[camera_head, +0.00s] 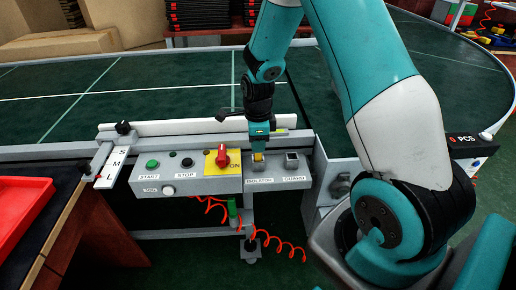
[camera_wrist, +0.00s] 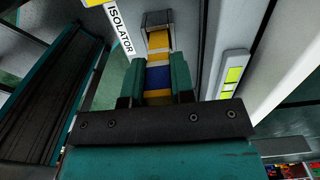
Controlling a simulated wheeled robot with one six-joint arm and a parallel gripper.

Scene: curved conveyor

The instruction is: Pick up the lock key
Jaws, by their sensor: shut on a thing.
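The lock key (camera_wrist: 158,77) is a yellow and blue striped piece in the wrist view. My gripper (camera_wrist: 157,63) is shut on it, one teal finger on each side. The key's far yellow end reaches a grey socket (camera_wrist: 157,18) beside the ISOLATOR label; how deep it sits in there is hidden. In the head view my gripper (camera_head: 258,143) points down over the ISOLATOR spot on the grey control panel (camera_head: 190,184). Only a small yellow part of the key (camera_head: 257,157) shows there, below the fingers.
The panel has a red knob (camera_head: 222,156) on a yellow plate, a green START button (camera_head: 152,164) and a GUARD socket (camera_head: 292,158). The green conveyor (camera_head: 150,95) lies behind. A red tray (camera_head: 22,212) is at left. A coiled red cable (camera_head: 275,241) hangs below.

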